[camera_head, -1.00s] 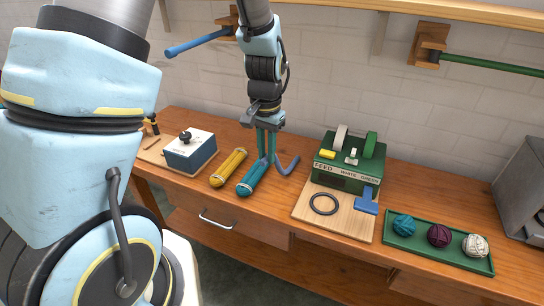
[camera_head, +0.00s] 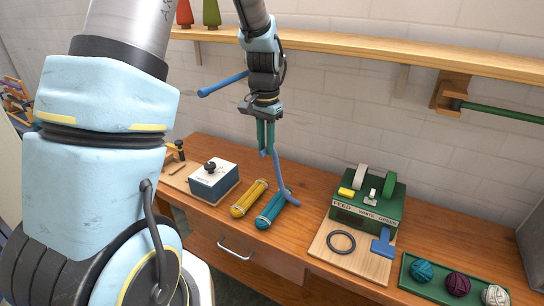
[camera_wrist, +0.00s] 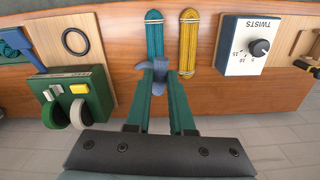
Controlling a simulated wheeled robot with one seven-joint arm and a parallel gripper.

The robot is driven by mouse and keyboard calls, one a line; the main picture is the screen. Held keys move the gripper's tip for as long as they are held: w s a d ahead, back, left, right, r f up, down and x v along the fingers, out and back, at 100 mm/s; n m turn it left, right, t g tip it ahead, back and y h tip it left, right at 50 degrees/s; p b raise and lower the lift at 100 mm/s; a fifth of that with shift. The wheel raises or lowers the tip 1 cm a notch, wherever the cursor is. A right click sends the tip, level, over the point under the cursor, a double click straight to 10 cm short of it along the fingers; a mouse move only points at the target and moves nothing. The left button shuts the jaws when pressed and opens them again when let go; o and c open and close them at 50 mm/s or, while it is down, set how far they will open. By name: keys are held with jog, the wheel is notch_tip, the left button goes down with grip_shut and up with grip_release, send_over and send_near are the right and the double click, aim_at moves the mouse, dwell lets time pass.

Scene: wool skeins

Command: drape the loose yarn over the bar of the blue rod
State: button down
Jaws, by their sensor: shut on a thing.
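The loose yarn is a slate-blue strand (camera_head: 282,178) hanging from my gripper (camera_head: 265,148), its lower end curling right near the bench top beside the teal skein. My gripper is shut on its upper part, above the bench. In the wrist view the blue yarn (camera_wrist: 153,69) shows between and around the fingertips (camera_wrist: 161,68). The blue rod (camera_head: 222,84) sticks out from the wall, left of my gripper and higher than its fingertips. Its bar is bare where visible; its wall end is hidden behind my arm.
A yellow skein (camera_head: 249,198) and a teal skein (camera_head: 271,209) lie on the bench below. A dial box (camera_head: 214,181) stands left, a green feed machine (camera_head: 368,205) right. A green rod (camera_head: 503,112) is on the right wall; a shelf (camera_head: 400,55) runs above.

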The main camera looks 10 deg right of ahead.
jog(key=w+a+r, duration=0.2)
jog(key=w+r, duration=0.3)
jog(key=r, duration=0.1)
jog(key=shift+w+a, duration=0.2)
jog(key=shift+w, duration=0.15)
notch_tip(320, 180, up, 27)
jog(key=w+a, duration=0.2)
dwell(1.4)
jog(key=shift+a+f, duration=0.1)
jog(key=w+a+f, duration=0.1)
jog(key=w+a, duration=0.8)
jog(key=shift+a+f, duration=0.25)
dwell(0.4)
jog(key=shift+f, duration=0.1)
notch_tip(320, 180, down, 9)
jog(key=a+b, duration=0.1)
jog(key=b, duration=0.1)
jog(key=shift+w+f, duration=0.15)
jog(key=shift+w, duration=0.3)
dwell(0.4)
